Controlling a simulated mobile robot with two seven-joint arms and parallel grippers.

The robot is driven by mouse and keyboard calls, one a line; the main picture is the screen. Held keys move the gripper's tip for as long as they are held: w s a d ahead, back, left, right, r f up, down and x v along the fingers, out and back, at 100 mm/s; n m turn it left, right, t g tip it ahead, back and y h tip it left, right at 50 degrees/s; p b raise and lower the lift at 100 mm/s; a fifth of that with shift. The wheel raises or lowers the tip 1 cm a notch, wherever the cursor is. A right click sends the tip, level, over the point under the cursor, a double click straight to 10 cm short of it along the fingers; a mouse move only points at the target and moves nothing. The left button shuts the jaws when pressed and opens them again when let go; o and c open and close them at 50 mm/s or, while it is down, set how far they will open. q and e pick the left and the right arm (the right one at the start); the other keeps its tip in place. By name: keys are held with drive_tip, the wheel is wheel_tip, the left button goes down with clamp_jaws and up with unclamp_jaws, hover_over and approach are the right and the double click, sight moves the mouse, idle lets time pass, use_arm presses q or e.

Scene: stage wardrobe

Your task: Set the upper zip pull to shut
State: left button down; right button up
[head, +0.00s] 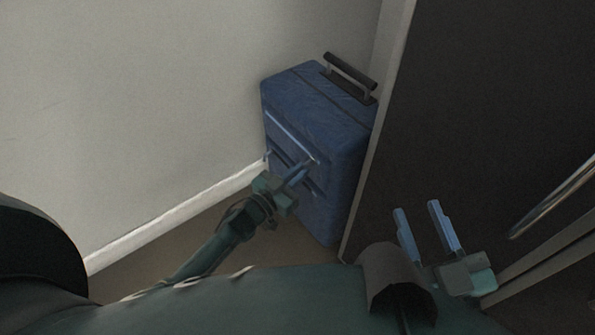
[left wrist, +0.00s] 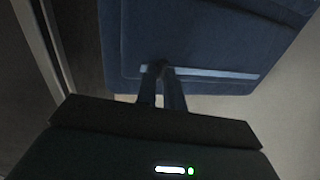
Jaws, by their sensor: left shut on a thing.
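A blue suitcase (head: 345,145) stands upright on the floor against the wall, its front facing my left arm. Its upper zip (head: 289,135) is a pale slanting strip on the front; a second, lower strip (head: 279,156) runs below it, partly hidden by my gripper. My left gripper (head: 312,163) is at the right end of the upper strip, shut on the upper zip pull. In the left wrist view the fingers close on the small dark pull (left wrist: 155,67) at the left end of the pale strip (left wrist: 215,73). My right gripper (head: 425,215) is open and empty, away from the suitcase.
The suitcase has a black handle (head: 350,71) on top. A pale wall (head: 150,90) with a white skirting board (head: 180,213) is on the left. A dark panel (head: 480,110) with a metal bar handle (head: 553,198) stands close on the right.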

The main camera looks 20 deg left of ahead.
use_arm(q)
drive_tip(key=shift+s+d, duration=0.15)
drive_tip(key=c, duration=1.5)
unclamp_jaws()
use_arm(e)
drive_tip(key=shift+r, duration=0.2)
